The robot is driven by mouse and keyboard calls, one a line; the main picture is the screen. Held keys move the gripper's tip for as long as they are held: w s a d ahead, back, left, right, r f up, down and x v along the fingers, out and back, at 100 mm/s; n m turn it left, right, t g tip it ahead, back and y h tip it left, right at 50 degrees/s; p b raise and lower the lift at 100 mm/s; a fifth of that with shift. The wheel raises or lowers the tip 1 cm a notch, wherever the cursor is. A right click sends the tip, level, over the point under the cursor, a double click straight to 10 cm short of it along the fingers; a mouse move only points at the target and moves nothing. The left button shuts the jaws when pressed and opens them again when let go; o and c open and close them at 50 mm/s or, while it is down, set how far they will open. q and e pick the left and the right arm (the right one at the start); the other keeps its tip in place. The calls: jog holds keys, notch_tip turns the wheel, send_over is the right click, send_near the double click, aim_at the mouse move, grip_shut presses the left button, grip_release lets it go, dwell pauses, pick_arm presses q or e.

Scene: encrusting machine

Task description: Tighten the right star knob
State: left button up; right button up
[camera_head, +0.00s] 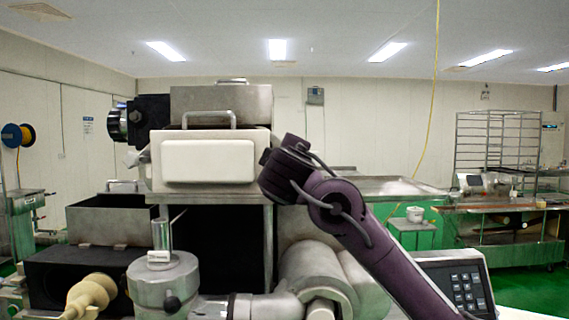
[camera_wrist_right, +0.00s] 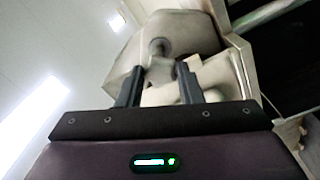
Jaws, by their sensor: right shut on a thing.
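My right gripper (camera_wrist_right: 159,69) shows in the right wrist view, its two dark fingers standing a little apart. It is shut on a small grey piece between the fingertips, which I take to be the right star knob (camera_wrist_right: 160,72). The knob's lobes are too blurred to make out. A darker stub (camera_wrist_right: 158,47) runs on from it into the pale machine housing (camera_wrist_right: 190,30). In the head view my purple right arm rises from the lower right to the right side of the machine's upper box (camera_head: 225,145). The gripper and knob are hidden there. My left gripper is in no view.
The encrusting machine fills the middle, with a steel hopper (camera_head: 110,218) at left and a grey cylinder (camera_head: 318,272) below my arm. A keypad panel (camera_head: 458,285) stands at lower right. A steel table (camera_head: 490,205) and a rack (camera_head: 498,140) stand farther back.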

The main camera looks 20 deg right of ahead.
jog(key=shift+f+n, duration=0.1)
jog(key=shift+n, duration=0.2)
jog(key=o, duration=1)
jog(key=shift+s+a, duration=0.1)
jog(key=shift+s, duration=0.05)
jog(key=b+v, duration=0.3)
jog(key=v, duration=0.4)
jog(key=shift+s, duration=0.3)
